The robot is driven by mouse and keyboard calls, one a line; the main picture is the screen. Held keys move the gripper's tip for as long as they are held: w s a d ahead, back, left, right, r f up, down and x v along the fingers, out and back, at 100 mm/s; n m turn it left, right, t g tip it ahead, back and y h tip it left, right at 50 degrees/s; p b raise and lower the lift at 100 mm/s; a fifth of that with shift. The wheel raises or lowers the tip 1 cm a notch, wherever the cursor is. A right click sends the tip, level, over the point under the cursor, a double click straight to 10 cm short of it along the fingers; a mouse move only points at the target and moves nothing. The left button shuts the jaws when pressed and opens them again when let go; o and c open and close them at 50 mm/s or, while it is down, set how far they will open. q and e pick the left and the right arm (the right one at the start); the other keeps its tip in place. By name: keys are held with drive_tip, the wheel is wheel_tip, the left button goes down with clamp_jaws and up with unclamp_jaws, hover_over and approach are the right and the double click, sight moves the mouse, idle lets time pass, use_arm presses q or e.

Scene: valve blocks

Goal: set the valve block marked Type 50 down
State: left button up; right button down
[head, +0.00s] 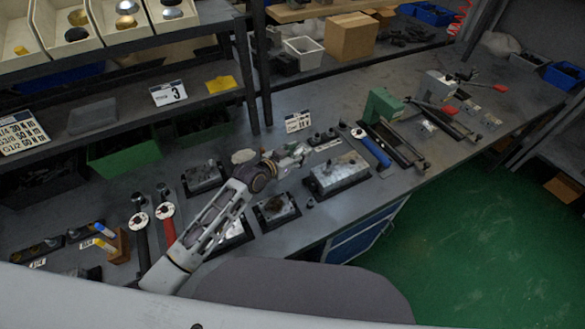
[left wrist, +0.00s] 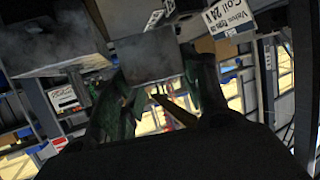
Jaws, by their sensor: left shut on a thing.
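My left gripper (head: 294,160) is over the middle of the bench, at the end of my arm from the lower left. In the left wrist view its dark green fingers (left wrist: 160,98) are shut on a grey metal valve block (left wrist: 147,56). A white label (left wrist: 230,17) reading "Coil 24 V" and a partly readable "Valve Type" line shows at the upper right; its number is unclear. In the head view the held block is hard to make out. A larger metal block (head: 340,172) on a dark base stands just right of the gripper. My right gripper is not in view.
Dark fixtures with blocks stand at left (head: 203,177) and in front (head: 277,209). A blue-handled wrench (head: 372,148) and a green clamp fixture (head: 383,106) are to the right. A red-handled wrench (head: 166,219) is left of my arm. A shelf post (head: 265,70) rises behind.

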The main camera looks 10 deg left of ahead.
use_arm(q)
drive_tip(key=shift+f, duration=1.6)
drive_tip(key=shift+f, duration=1.9)
drive_tip(key=shift+f, duration=0.1)
drive_tip(key=o, duration=1)
drive_tip(key=shift+f, duration=0.1)
drive_tip(key=shift+v, duration=3.8)
drive_tip(key=shift+o, duration=0.2)
